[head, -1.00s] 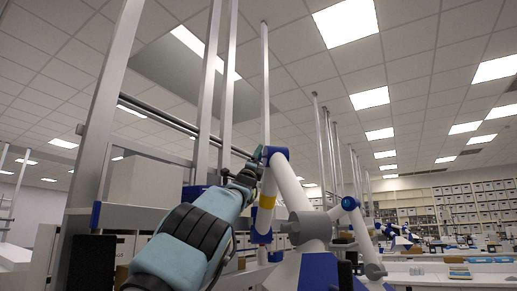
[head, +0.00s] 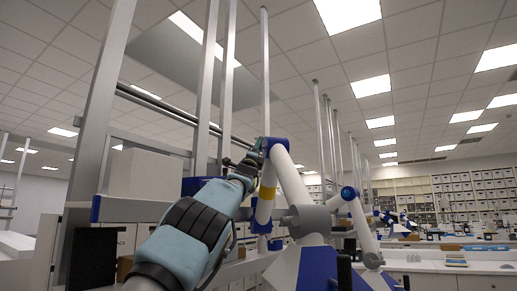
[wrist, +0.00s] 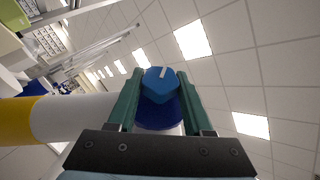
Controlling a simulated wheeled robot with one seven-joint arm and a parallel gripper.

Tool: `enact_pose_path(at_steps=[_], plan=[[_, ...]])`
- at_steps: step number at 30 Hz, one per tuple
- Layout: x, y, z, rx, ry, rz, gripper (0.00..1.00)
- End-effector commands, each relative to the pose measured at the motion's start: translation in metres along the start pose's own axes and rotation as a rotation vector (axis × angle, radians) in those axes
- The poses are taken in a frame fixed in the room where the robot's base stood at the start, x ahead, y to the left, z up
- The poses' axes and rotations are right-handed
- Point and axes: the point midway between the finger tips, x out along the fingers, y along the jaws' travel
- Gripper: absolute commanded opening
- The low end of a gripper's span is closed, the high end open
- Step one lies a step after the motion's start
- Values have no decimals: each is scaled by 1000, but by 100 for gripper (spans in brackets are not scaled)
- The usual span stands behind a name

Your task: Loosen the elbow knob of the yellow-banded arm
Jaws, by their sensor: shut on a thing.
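The yellow-banded arm stands in the middle of the head view, a white jointed arm with a yellow band (head: 266,192) below its blue elbow (head: 279,147). The band also shows at the left edge of the wrist view (wrist: 18,121). In the wrist view the elbow knob (wrist: 160,87) is blue with a white line on its face. My gripper (wrist: 160,83) has its green fingers on both sides of the knob, shut on it. In the head view my gripper (head: 257,151) is small and reaches the elbow from the left; the knob cannot be made out there.
A second white arm with a blue joint (head: 348,193) stands to the right. A tall metal frame post (head: 103,100) and shelving with a pale box (head: 146,174) are on the left. Benches (head: 455,266) with small items stretch away at the right.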

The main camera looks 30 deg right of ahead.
Motion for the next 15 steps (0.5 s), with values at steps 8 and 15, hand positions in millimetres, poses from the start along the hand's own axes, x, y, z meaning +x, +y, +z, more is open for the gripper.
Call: enact_pose_path(at_steps=[8, 15], plan=[[0, 0, 0, 0, 0, 0, 8], [0, 0, 0, -1, 0, 3, 0]])
